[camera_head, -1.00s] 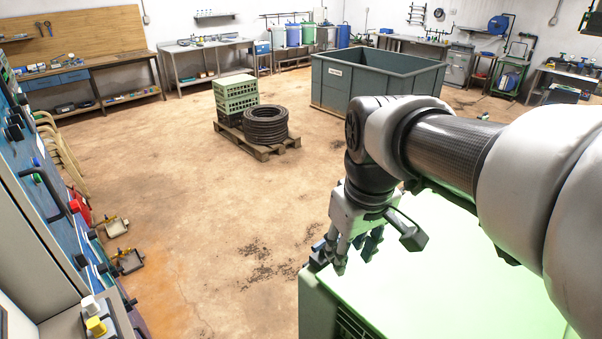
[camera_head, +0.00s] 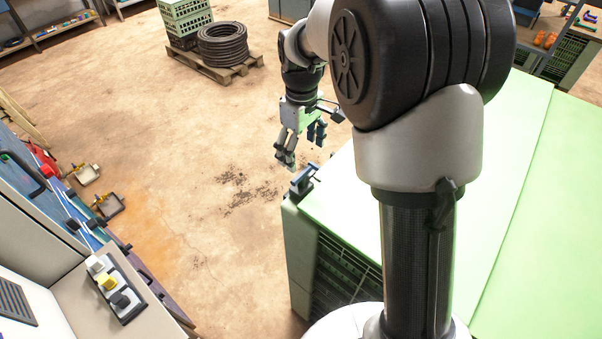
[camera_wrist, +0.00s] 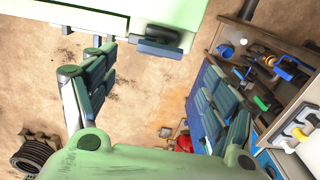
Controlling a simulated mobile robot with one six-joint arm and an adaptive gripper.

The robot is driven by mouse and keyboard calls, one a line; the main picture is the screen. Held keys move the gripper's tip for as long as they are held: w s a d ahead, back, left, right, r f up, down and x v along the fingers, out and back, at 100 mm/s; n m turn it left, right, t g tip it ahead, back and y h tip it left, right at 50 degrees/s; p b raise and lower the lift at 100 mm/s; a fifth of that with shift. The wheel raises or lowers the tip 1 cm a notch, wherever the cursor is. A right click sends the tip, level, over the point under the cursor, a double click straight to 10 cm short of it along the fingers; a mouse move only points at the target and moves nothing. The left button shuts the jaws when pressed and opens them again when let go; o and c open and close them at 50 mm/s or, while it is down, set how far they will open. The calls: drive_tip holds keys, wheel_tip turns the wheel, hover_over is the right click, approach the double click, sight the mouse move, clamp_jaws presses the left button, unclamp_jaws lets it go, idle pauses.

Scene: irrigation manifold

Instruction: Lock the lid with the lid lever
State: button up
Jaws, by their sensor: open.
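The lid lever (camera_head: 303,182), a small dark blue-grey handle, sits at the near-left corner of the pale green top (camera_head: 350,205) of a large green box. It also shows at the upper middle of the wrist view (camera_wrist: 158,46), by the green edge. My gripper (camera_head: 300,148) is just beyond the lever in the head view, its fingers apart and empty. In the wrist view, the gripper (camera_wrist: 158,95) has wide-spread fingers, with floor between them and the lever above that gap. No contact with the lever shows. My arm covers part of the box top.
A control box with buttons (camera_head: 114,286) and a blue panel (camera_head: 35,178) stand on the left. A pallet (camera_head: 228,72) holds a green crate (camera_head: 186,16) and a hose coil (camera_head: 222,44). Small valve units (camera_head: 108,206) lie on the floor. The middle floor is open.

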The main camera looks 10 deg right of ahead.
sight(302, 174)
wheel_tip(302, 174, down, 10)
drive_tip(key=shift+f, duration=0.1)
idle(0.4)
drive_tip(key=shift+s, duration=0.1)
drive_tip(key=c, duration=1.1)
